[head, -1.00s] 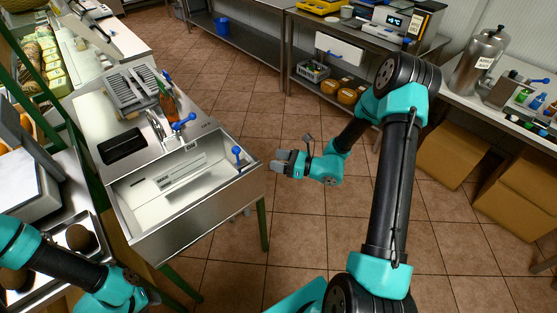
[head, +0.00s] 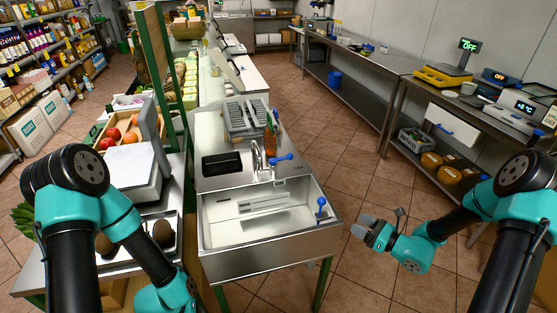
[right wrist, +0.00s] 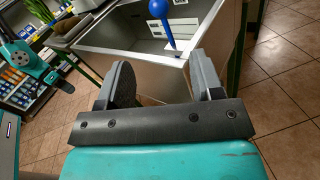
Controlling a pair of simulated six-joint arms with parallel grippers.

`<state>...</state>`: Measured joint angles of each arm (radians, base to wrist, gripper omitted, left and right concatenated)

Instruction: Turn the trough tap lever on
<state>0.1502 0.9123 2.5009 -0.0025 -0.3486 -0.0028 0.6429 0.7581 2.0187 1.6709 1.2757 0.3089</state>
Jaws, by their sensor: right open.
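The steel trough (head: 262,254) stands in the middle of the head view. A second upright lever with a blue ball knob (head: 321,203) stands at the trough's right side. This knobbed lever (right wrist: 159,12) also shows in the right wrist view, beyond the fingers. My right gripper (head: 364,229) is open and empty, just right of the trough and apart from both levers; its fingers (right wrist: 162,78) point toward the trough.
A scale (head: 135,172) and produce are left of the trough. A steel bench (head: 375,62) lines the right wall. Tiled floor is free right of the trough.

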